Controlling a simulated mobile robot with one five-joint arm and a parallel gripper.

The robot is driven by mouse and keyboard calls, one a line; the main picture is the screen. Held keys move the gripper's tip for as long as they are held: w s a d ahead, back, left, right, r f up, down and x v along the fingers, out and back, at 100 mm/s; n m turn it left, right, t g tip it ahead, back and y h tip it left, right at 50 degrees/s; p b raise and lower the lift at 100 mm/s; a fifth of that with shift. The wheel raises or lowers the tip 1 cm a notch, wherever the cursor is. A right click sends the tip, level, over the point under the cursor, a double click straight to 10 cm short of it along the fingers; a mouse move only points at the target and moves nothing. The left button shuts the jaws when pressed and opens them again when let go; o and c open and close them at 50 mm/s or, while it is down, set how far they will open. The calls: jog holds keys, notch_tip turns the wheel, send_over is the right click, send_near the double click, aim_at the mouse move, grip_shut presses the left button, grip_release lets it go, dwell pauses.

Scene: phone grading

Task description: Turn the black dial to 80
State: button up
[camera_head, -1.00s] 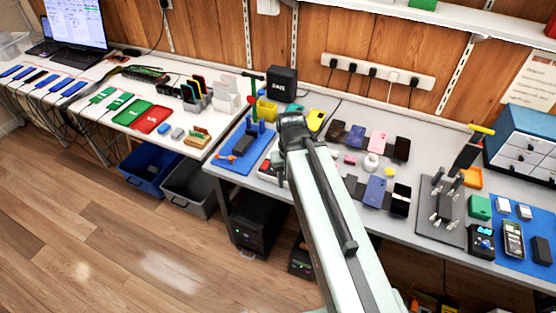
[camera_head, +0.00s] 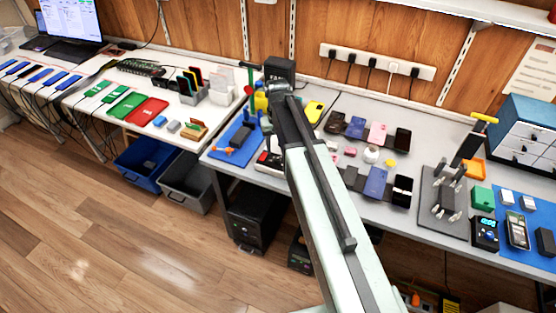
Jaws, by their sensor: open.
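A small black unit with a lit blue display (camera_head: 485,233) stands at the right of the grey bench, by the blue mat's left edge. It may carry the black dial, but the dial and its setting are too small to make out. The jaws are open and hold nothing that I can see; the fingertips are mostly hidden by my arm.
Several phones (camera_head: 376,182) lie mid-bench. A dark fixture with a yellow-handled lever (camera_head: 484,118) stands left of the blue mat (camera_head: 527,236). A blue drawer cabinet (camera_head: 525,125) is at the back right. My arm hides part of the bench.

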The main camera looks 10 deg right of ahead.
aim_at(278, 159)
notch_tip(278, 159, down, 6)
jog(key=b, duration=0.4)
jog(key=shift+r, duration=0.25)
grip_shut()
jog(key=shift+d, duration=0.1)
jog(key=shift+m, duration=0.3)
jog(key=m, duration=0.4)
jog(key=shift+m, duration=0.3)
jog(key=shift+s+m, duration=0.1)
jog(key=shift+m, duration=2.2)
